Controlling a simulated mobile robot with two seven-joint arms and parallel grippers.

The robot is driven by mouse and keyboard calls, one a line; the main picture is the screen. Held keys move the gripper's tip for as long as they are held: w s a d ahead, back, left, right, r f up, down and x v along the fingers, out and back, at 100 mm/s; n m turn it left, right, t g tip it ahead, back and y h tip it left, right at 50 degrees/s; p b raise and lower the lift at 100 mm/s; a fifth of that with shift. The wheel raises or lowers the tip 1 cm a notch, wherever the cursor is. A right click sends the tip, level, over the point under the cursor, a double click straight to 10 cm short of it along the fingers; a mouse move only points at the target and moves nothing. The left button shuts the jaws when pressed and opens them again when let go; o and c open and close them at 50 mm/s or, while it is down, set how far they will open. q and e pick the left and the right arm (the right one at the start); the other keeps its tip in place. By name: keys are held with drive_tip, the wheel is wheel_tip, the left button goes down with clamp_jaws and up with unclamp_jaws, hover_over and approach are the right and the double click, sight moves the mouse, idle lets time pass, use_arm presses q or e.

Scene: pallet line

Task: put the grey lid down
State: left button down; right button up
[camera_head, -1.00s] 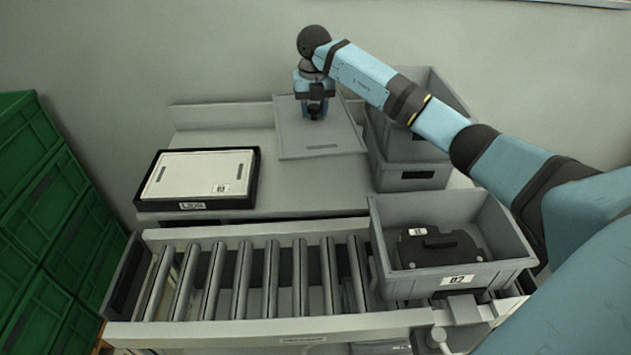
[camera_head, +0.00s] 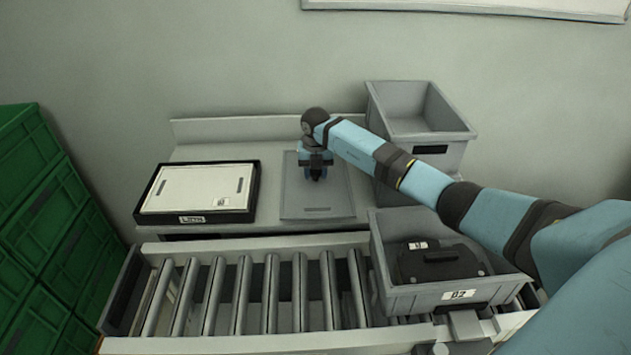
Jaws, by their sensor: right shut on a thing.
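The grey lid (camera_head: 330,199) is a flat rectangular panel with a dark slot near its front edge. It lies level at the table's surface, between the lid tray and the stacked grey bins; whether it fully touches the table I cannot tell. My right gripper (camera_head: 316,176) points down at the middle of the lid and is shut on it. The fingertips are small and partly hidden by the gripper body. My left gripper is not in view.
A black tray (camera_head: 254,193) with white lids is left on the table (camera_head: 230,152). Grey bins (camera_head: 425,140) stand at right. In front, a roller conveyor (camera_head: 245,290) carries a grey bin (camera_head: 462,293) holding a black item (camera_head: 440,262). Green crates (camera_head: 40,215) stand far left.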

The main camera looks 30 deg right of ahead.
sight(315, 180)
drive_tip(key=shift+f, duration=1.9)
drive_tip(key=shift+f, duration=0.1)
drive_tip(key=o, duration=1)
drive_tip(key=r, duration=1.2)
drive_tip(key=shift+s+a+r, duration=0.1)
drive_tip(key=shift+s+a, duration=0.05)
drive_tip(key=shift+s, duration=0.1)
